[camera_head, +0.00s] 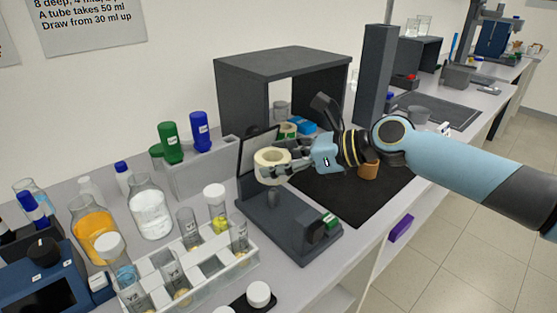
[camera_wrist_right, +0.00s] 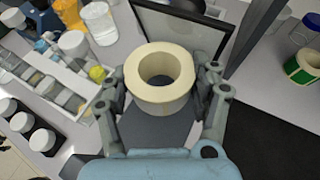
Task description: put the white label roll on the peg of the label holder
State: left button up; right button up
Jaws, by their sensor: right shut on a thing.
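The white label roll (camera_head: 266,173) is a cream ring held upright by my right gripper (camera_head: 285,165). In the right wrist view the roll (camera_wrist_right: 160,101) sits between the two fingers of the right gripper (camera_wrist_right: 160,88), its hole facing up. The label holder (camera_head: 290,231) is a dark grey base with a framed upright plate at its back. A short grey peg (camera_head: 274,198) stands on it. The roll is above the peg, apart from it, with a gap between them. In the wrist view the roll and gripper hide the peg. My left gripper is not in view.
A white tube rack (camera_head: 210,267) stands close left of the holder. A grey shelf box (camera_head: 275,66) stands behind. A green-labelled roll (camera_head: 287,130) lies behind the gripper. An orange cylinder (camera_head: 368,172) stands on the black mat (camera_head: 350,197) below my right arm.

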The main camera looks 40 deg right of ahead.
aim_at(278, 192)
jog(key=shift+f+b, duration=0.65)
jog(key=shift+f, duration=0.05)
notch_tip(278, 192, down, 2)
jog(key=shift+b, duration=1.15)
jog(key=shift+f+b, duration=1.05)
jog(key=shift+f, duration=1)
jog(key=shift+f, duration=0.3)
jog(key=o, duration=1.2)
